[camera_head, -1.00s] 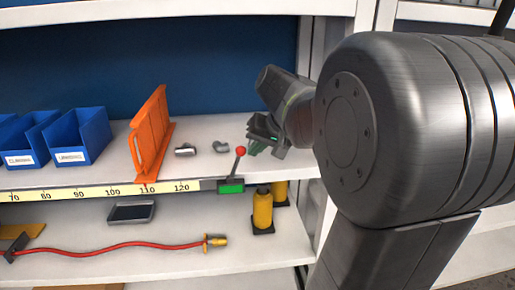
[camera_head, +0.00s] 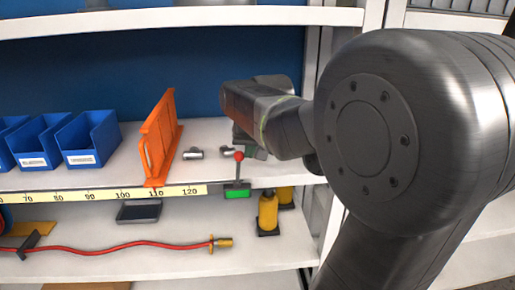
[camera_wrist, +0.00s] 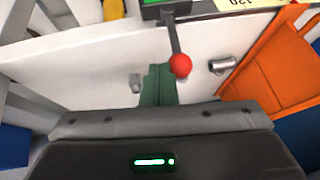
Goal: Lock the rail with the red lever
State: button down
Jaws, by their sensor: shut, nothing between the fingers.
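The red-knobbed lever (camera_head: 238,171) stands roughly upright on a block with a green face (camera_head: 237,193) at the shelf's front edge, right of the numbered rail (camera_head: 105,194). In the wrist view the red knob (camera_wrist: 180,65) is just beside my gripper's fingertips (camera_wrist: 161,72), slightly to their right. The lever's stem runs up from it to the block at the top edge. My gripper is shut and empty, with its green fingers together. In the head view my gripper (camera_head: 243,143) is behind the knob and partly hidden by my wrist. I cannot tell whether it touches the lever.
An orange divider (camera_head: 159,140) stands left of the lever. Small grey metal fittings (camera_head: 193,153) lie on the shelf nearby. Blue bins (camera_head: 88,140) are farther left.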

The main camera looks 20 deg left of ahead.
jog(key=shift+s+a+r+n+t+h+b, duration=0.15)
jog(key=shift+s+a+t+h, duration=0.15)
jog(key=shift+s+a+h, duration=0.35)
jog(key=shift+s+a+n+t+h+b, duration=0.1)
jog(key=shift+s+a+n+t+h, duration=0.2)
jog(key=shift+a, duration=0.65)
jog(key=shift+s+a+r+n+t+h+b, duration=0.15)
jog(key=shift+s+a+t+h, duration=0.15)
jog(key=shift+s+a+h, duration=0.4)
jog(key=shift+w+a+f, duration=0.1)
jog(key=shift+w+a, duration=0.05)
jog(key=d+r+p, duration=0.1)
jog(key=w+d+r+p, duration=0.1)
jog(key=shift+d+r, duration=0.15)
jog(key=shift+d, duration=0.2)
jog(key=b+v, duration=0.1)
jog(key=v, duration=0.9)
jog(key=shift+d, duration=0.15)
jog(key=shift+f, duration=0.3)
